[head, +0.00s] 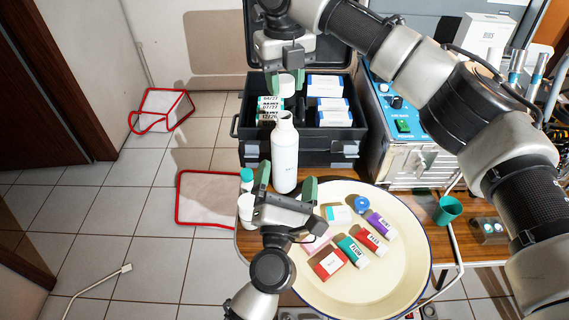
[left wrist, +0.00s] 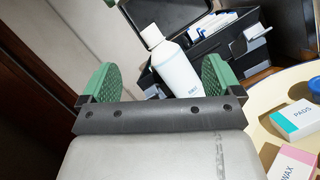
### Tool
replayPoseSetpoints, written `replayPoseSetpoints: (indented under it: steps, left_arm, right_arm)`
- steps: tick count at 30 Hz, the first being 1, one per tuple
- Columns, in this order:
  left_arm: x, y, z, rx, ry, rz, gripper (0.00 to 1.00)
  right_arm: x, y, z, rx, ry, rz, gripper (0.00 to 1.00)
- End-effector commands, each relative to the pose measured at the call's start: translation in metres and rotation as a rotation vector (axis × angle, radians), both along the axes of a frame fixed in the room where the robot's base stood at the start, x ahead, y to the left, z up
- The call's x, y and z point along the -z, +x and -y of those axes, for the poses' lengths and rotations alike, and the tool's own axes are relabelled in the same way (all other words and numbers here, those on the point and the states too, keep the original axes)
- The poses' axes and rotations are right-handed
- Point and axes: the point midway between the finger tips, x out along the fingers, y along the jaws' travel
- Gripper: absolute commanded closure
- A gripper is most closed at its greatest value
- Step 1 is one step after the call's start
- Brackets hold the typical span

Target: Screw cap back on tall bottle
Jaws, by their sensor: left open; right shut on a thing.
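The tall white bottle (head: 285,157) stands upright near the table's left side, in front of the black case. It shows tilted in the left wrist view (left wrist: 178,68), ahead between my green finger pads. My left gripper (head: 286,184) is open, its fingers pointing toward the bottle's lower part; I cannot tell whether either touches it. My right gripper (head: 286,80) is shut on a white cap (head: 287,86) and holds it above the bottle's narrow neck, with a visible gap.
A round cream tray (head: 408,270) with several small boxes lies right of the left gripper. A teal-capped bottle (head: 246,178) is close on its left. The open black case (head: 300,145) with boxes stands behind. A blue-panelled unit (head: 410,150) and green cup (head: 447,209) are rightward.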

Motion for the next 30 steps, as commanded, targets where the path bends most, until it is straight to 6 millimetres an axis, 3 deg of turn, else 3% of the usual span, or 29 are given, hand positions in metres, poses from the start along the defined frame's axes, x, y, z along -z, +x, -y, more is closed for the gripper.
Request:
replayPoseSetpoints:
  steps: [3,9,24,30]
  left_arm:
    - [0.013,0.012,0.004,-0.067,-0.253,-0.12,0.07]
    - [0.037,0.018,0.009,-0.155,-0.49,-0.266,0.07]
    - [0.044,0.019,0.01,-0.183,-0.544,-0.305,0.07]
    - [0.044,0.038,0.007,-0.183,-0.541,-0.302,0.07]
  right_arm:
    - [0.0,0.0,0.0,0.001,0.0,0.0,0.84]
    - [0.0,0.0,0.0,0.001,0.0,0.0,0.84]
    - [0.0,0.0,0.0,0.001,0.0,0.0,0.84]
    - [0.0,0.0,0.0,0.001,0.0,0.0,0.84]
